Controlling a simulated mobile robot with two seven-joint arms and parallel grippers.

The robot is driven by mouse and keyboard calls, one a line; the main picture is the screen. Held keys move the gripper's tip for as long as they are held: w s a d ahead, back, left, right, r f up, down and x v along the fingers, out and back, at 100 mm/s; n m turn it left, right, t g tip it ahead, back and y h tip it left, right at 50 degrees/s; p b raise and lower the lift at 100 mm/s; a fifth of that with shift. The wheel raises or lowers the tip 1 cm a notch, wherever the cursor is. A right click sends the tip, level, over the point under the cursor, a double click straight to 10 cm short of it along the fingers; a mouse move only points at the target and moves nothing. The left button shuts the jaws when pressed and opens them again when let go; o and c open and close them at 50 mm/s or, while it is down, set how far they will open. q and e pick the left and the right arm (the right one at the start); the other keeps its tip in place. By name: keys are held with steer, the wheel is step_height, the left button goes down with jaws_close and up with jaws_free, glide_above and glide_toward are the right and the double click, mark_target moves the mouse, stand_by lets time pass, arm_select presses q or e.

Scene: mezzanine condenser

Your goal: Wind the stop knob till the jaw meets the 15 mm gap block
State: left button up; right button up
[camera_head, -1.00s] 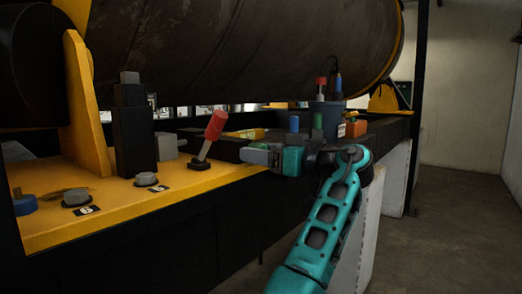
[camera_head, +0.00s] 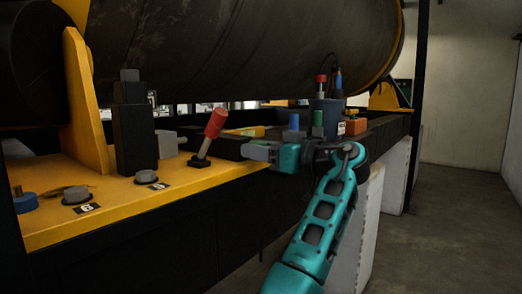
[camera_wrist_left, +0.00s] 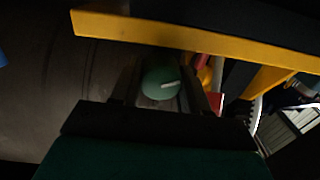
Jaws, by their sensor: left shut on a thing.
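My left gripper (camera_head: 250,151) is at the front edge of the yellow and black bench, right of the red-handled lever. In the left wrist view its two dark fingers (camera_wrist_left: 158,88) are shut on a round green knob (camera_wrist_left: 161,78) with a short white mark, which I take to be the stop knob. The gripper hides this knob in the head view. I cannot make out the jaw or the 15 mm gap block with certainty. My right gripper is in neither view.
A red-handled lever (camera_head: 211,128) stands just left of the gripper. A black post (camera_head: 133,130) and grey bolts (camera_head: 76,195) are further left. A dark bin (camera_head: 326,115) of tools and an orange block (camera_head: 355,126) stand to the right. A large drum (camera_head: 230,50) hangs above.

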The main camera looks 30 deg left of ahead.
arm_select(q)
steer(key=m+p, duration=0.1)
steer(key=m, duration=0.2)
steer(key=shift+r+p, duration=0.1)
steer(key=shift+p, duration=0.2)
steer(key=shift+m, duration=0.6)
steer(key=o, duration=1)
steer(key=shift+o, duration=0.2)
steer(key=s+d+b, duration=0.1)
steer(key=d, duration=1.2)
steer(key=shift+s, duration=0.2)
steer(key=shift+a+f, duration=0.1)
steer(key=shift+f, duration=0.1)
